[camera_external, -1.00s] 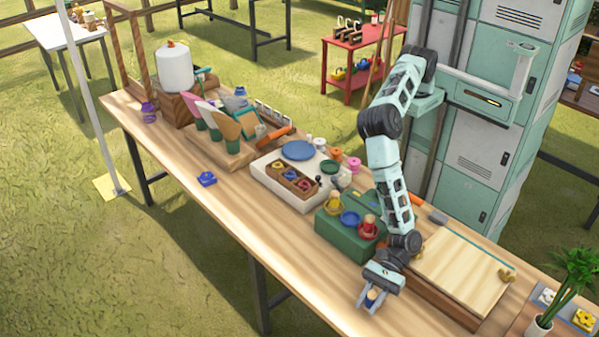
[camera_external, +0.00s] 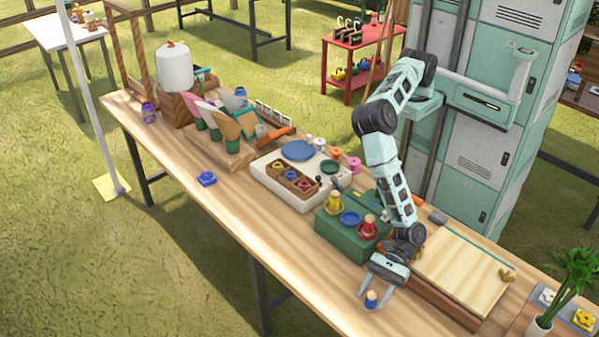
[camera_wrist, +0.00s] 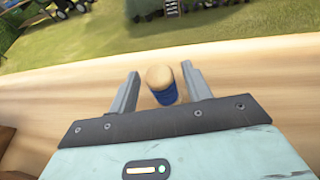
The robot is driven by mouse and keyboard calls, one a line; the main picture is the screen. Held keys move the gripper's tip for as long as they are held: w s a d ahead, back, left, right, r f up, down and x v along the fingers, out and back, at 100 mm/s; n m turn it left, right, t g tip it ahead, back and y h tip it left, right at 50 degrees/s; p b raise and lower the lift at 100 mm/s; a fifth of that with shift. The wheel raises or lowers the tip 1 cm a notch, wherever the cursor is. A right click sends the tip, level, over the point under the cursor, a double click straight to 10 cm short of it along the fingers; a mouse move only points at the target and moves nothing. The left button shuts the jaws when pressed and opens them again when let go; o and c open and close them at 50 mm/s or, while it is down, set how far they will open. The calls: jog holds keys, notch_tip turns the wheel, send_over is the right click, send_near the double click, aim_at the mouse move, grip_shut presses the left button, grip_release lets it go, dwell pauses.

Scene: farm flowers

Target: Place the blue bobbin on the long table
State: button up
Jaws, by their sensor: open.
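The blue bobbin (camera_external: 371,300) stands upright on the long table (camera_external: 235,220), near its front edge. It has a pale wooden top and a blue lower part. The bobbin's base is partly hidden in the wrist view.
A green box (camera_external: 338,232) with a yellow and a red bobbin and a blue dish stands just behind my gripper. A wooden board (camera_external: 462,272) lies to the right. A white tray (camera_external: 276,187) is farther left.

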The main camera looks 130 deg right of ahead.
aim_at(375, 292)
jog(key=r+b, duration=0.2)
jog(key=r, duration=0.5)
jog(key=shift+s+r, duration=0.15)
jog(key=shift+s, duration=0.05)
